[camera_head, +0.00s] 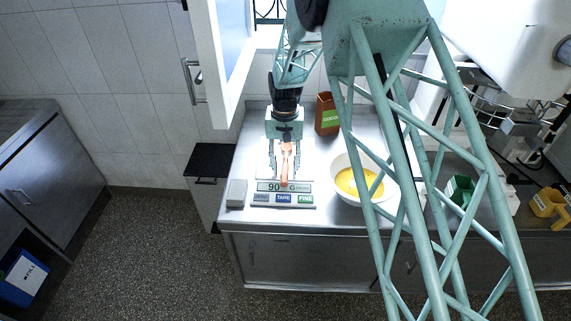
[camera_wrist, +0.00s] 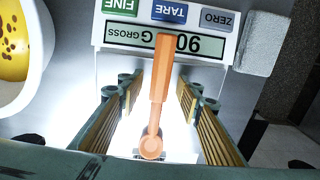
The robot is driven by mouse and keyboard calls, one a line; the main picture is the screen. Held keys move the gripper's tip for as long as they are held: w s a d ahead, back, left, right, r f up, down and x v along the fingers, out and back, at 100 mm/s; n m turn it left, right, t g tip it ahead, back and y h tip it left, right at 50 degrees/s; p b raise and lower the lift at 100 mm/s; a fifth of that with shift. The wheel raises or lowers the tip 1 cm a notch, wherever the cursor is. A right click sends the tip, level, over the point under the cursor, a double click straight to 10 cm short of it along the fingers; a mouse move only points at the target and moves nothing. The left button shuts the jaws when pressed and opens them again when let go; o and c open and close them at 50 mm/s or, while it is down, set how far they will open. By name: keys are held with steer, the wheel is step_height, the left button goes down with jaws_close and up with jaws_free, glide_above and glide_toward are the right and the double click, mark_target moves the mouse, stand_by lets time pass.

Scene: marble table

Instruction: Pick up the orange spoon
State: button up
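The orange spoon (camera_head: 286,160) lies on the kitchen scale (camera_head: 284,199), between my fingers. In the wrist view the spoon (camera_wrist: 159,92) runs lengthwise, its rounded end near my palm side and its square end over the scale's display. My gripper (camera_head: 284,174) is above the scale and points down. In the wrist view my gripper (camera_wrist: 160,92) is open, one finger on each side of the spoon, with a visible gap on both sides. The scale (camera_wrist: 117,38) display reads about 90 gross, partly covered by the spoon.
A white bowl (camera_head: 343,187) with yellow contents stands right of the scale. A small grey block (camera_head: 237,193) sits at its left. A brown container (camera_head: 327,115) stands behind. A green container (camera_head: 459,189) is farther right. An open cabinet door (camera_head: 217,60) is at the upper left.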

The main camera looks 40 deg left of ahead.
stand_by(0.4)
steer(key=c, duration=0.9)
steer(key=shift+r, duration=0.2)
steer(key=shift+c, duration=0.2)
steer(key=shift+r, duration=1.65)
steer(key=s+d+r, duration=0.1)
steer(key=s+d, duration=0.8)
steer(key=d, duration=0.4)
steer(key=shift+r, duration=0.2)
steer(key=shift+d, duration=0.1)
steer(key=shift+o, duration=1.2)
steer(key=c, duration=0.4)
